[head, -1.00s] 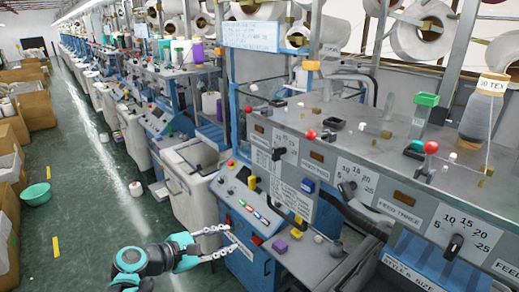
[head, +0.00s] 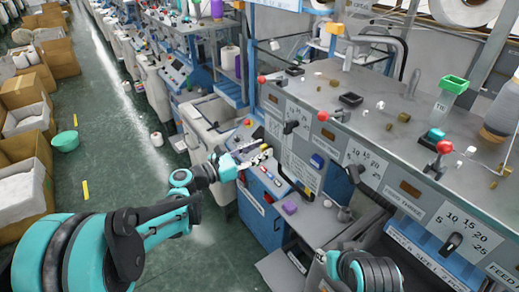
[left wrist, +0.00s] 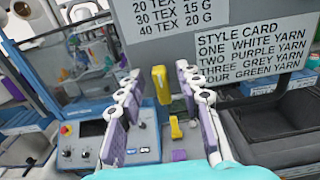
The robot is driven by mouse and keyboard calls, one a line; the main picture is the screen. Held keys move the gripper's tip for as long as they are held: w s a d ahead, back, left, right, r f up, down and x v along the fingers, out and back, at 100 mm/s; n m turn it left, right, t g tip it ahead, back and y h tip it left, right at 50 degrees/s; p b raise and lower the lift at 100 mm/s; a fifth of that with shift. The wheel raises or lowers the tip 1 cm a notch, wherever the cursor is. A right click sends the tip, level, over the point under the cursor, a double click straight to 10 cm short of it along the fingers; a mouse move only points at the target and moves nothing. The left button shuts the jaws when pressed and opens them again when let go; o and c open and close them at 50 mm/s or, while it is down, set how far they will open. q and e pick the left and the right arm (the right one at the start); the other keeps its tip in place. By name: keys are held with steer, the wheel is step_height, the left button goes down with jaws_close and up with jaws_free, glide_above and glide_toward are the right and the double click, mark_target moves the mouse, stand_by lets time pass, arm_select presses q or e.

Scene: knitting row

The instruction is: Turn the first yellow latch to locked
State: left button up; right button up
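My left gripper (head: 262,152) reaches the blue control panel of the near knitting machine. In the left wrist view this gripper (left wrist: 160,72) is open, its two white fingers with purple pads spread apart and empty. An upright yellow latch (left wrist: 161,85) shows in the gap between the fingers, apart from both. A second yellow piece (left wrist: 176,127) sits lower, also in the gap. In the head view the fingers partly cover the yellow latch area; another yellow piece (head: 308,191) is farther right. I cannot tell its setting. Only a part of my right arm shows at the bottom.
A style card (left wrist: 255,50) hangs right of the fingers. A panel with a screen and buttons (left wrist: 90,132) is at left. A purple block (head: 290,208) lies on the shelf. Red-knobbed levers (head: 323,116) stand on the grey machine top. The green aisle floor (head: 110,150) is open.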

arm_select(q)
steer(key=shift+d, duration=0.1)
jaws_close()
steer(key=shift+m, duration=0.3)
steer(key=m+b, duration=0.1)
steer(key=m, duration=0.1)
steer(key=m+b, duration=0.1)
steer(key=m, duration=0.2)
steer(key=m+b, duration=0.2)
steer(key=m, duration=0.1)
steer(key=shift+s+d+f, duration=0.25)
steer(key=shift+s, duration=0.05)
steer(key=m, duration=0.2)
steer(key=m+b, duration=0.1)
steer(key=m, duration=0.1)
steer(key=shift+s+f+m, duration=0.1)
steer(key=shift+f+m, duration=0.1)
steer(key=shift+m, duration=0.1)
steer(key=m, duration=0.2)
steer(key=m+b, duration=0.1)
steer(key=m, duration=0.1)
steer(key=shift+d+f+m, duration=0.1)
steer(key=shift+f+m, duration=0.1)
steer(key=shift+m, duration=0.1)
steer(key=shift+s+b, duration=0.1)
steer(key=shift+b, duration=0.2)
